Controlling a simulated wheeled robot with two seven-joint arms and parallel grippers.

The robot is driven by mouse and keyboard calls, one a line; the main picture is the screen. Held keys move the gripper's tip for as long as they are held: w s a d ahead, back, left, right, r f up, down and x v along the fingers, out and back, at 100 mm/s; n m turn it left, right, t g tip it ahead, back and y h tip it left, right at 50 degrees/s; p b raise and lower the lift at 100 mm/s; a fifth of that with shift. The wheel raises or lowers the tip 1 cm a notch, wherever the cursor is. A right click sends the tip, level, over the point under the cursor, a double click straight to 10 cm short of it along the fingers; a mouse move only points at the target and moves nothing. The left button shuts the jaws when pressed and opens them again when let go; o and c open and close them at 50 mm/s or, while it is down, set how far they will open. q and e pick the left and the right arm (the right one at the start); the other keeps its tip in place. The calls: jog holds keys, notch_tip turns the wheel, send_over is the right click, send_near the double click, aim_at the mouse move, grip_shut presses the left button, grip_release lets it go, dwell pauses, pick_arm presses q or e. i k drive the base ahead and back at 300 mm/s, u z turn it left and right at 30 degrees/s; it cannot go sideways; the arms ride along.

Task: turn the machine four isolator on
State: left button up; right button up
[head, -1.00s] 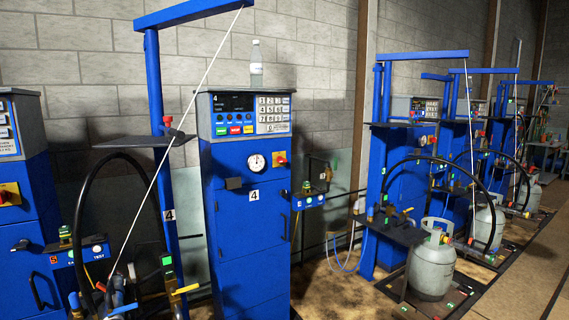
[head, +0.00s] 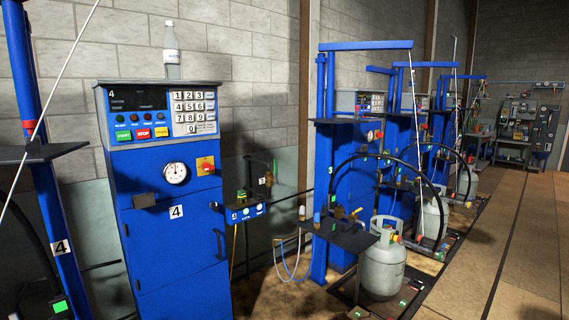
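Machine four (head: 170,245) is the tall blue cabinet at the left of the head view, with a "4" label on its front. Its isolator (head: 205,166) is a small red rotary knob on a yellow plate, on the upper right of the cabinet front. It sits to the right of a round white dial gauge (head: 176,173). The knob is too small to tell which way it is turned. The keypad panel (head: 165,113) is above, with a dark display. Neither of my grippers is in view.
A blue post (head: 45,185) with a dark shelf stands left of machine four. A small blue control box (head: 246,212) is mounted right of it. More blue machines and a grey gas cylinder (head: 383,262) stand further right. The floor at right (head: 500,250) is open.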

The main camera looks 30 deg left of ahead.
aim_at(206, 166)
jog(key=z, duration=0.5)
jog(key=i, duration=2.15)
jog(key=u, duration=1.25)
jog(key=i, duration=0.75)
jog(key=u, duration=0.9)
